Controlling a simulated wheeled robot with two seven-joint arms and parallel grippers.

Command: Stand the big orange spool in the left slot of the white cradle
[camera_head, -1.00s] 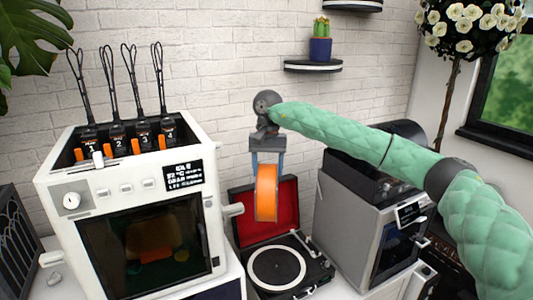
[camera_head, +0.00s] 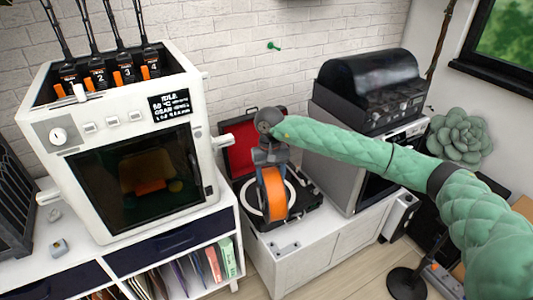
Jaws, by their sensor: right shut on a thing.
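The big orange spool (camera_head: 275,195) hangs upright, rim toward me, below my right gripper (camera_head: 271,165). The right gripper points down and is shut on the spool's upper part. The spool shows in front of the record player, whose platter it partly hides. I cannot make out a white cradle with slots in this view. My left gripper is not in view.
A white 3D printer (camera_head: 52,110) stands at left on a shelf unit. The record player (camera_head: 308,206) has its red-lined lid (camera_head: 238,150) open. A grey machine (camera_head: 327,120) stands right of it, behind my arm. The white cabinet's front top (camera_head: 320,232) is mostly clear.

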